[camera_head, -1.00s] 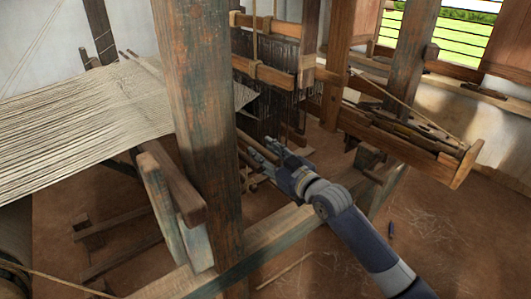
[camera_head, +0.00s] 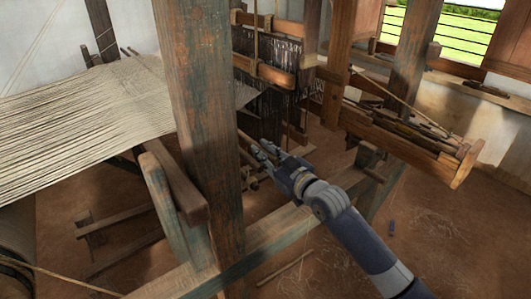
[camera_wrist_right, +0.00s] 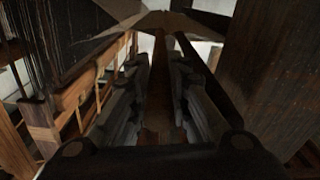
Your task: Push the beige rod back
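My right gripper (camera_head: 262,152) is beside the right edge of the big upright post, below the hanging heddles. A thin pale brown rod (camera_head: 248,141) comes out from behind the post and runs toward its fingertips; I cannot tell whether they touch. In the right wrist view the two dark fingers (camera_wrist_right: 160,85) are apart, with a brown bar (camera_wrist_right: 162,60) running lengthwise in the gap between them. I cannot tell whether that bar is the beige rod. My left gripper is not in view.
The worn upright post (camera_head: 203,120) stands close to the gripper. White warp threads (camera_head: 80,120) stretch at the left. A wooden beam (camera_head: 275,232) runs below my arm. A loose pale stick (camera_head: 284,268) lies on the earth floor. The batten (camera_head: 400,140) is at the right.

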